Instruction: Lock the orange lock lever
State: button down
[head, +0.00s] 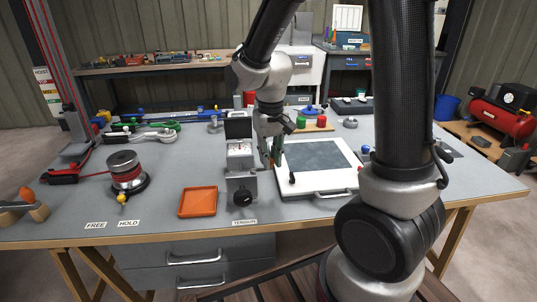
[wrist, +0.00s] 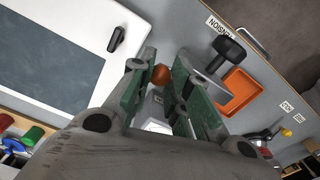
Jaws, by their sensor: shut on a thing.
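My gripper (head: 268,163) reaches down at the right side of the grey tension unit (head: 240,180), which has a black knob (head: 242,198) on its front. In the wrist view, my gripper (wrist: 164,80) has its green-padded fingers on either side of a round orange knob, the end of the orange lock lever (wrist: 161,74). The fingers are shut on it. The rest of the lever is hidden by the fingers, so its angle cannot be told. In the head view the lever is hidden behind my gripper.
A white-framed panel (head: 345,187) with a black handle lies close at the right. An orange tray (head: 198,201) sits to the left of the unit. A drum (head: 125,171) with a yellow-knobbed lever stands farther left, behind the FREE and HOLD labels. Green and red pieces stand behind.

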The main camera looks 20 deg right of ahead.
jog(key=shift+s+a+m, duration=0.1)
jog(key=shift+s+m, duration=0.2)
jog(key=shift+m, duration=0.45)
jog(key=shift+s+a+m, duration=0.1)
jog(key=shift+s+m, duration=0.2)
jog(key=shift+m, duration=0.45)
jog(key=shift+s, duration=0.1)
jog(key=c, duration=1.3)
grip_release()
notch_tip(320, 180, up, 12)
jog(key=shift+r, duration=0.1)
